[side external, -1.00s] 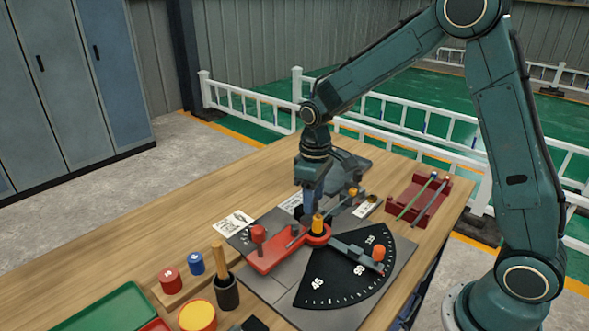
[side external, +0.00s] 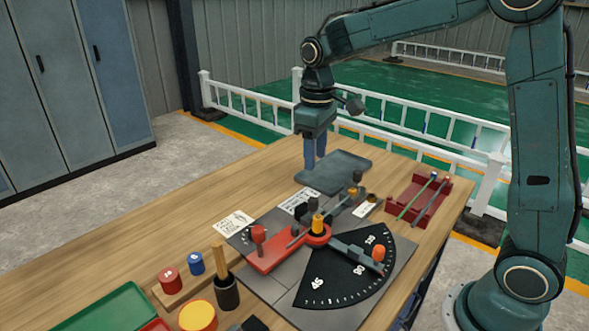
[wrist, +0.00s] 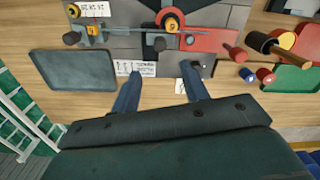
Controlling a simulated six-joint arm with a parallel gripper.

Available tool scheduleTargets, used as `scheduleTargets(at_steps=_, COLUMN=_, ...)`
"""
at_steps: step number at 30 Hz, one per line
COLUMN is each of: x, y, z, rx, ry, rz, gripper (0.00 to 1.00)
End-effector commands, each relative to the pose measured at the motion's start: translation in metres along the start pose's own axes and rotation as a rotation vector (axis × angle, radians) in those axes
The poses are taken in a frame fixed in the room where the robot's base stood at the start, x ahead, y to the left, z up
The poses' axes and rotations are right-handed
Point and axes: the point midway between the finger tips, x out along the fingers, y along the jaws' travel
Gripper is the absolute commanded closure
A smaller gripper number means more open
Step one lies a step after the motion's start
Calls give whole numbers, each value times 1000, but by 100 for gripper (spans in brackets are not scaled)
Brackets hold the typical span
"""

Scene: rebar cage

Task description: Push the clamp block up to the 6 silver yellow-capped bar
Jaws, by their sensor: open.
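The bending jig's grey plate (side external: 262,281) carries a red arm (side external: 275,256) and an orange-yellow centre post (side external: 318,223). A thin silver bar (side external: 335,210) lies across the jig, with a yellow piece (side external: 353,191) near its far end. What looks like the dark clamp block (side external: 299,212) stands beside the bar, left of the post; whether they touch I cannot tell. In the wrist view the bar (wrist: 125,37) runs across the top. My gripper (side external: 315,168) is raised behind the jig, apart from it. Its two fingers (wrist: 161,73) are spread and empty.
A dark grey tray (side external: 336,172) lies close to my gripper. A red rack (side external: 413,203) holds green and silver rods at the right. Weights, a mallet and a green tray (side external: 103,310) stand at the front left.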

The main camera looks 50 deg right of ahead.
Motion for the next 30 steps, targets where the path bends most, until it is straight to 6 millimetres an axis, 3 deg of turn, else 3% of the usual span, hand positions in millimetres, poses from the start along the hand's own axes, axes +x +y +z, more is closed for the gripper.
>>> scheduleTargets(at_steps=7, x=-20, y=0, z=0, rx=0, ry=1, rz=0, gripper=55)
scheduleTargets(at_steps=22, x=-24, y=-1, z=2, rx=2, ry=4, rz=1, gripper=55)
scheduleTargets(at_steps=30, x=-41, y=-9, z=24, rx=26, ry=54, rz=15, gripper=55)
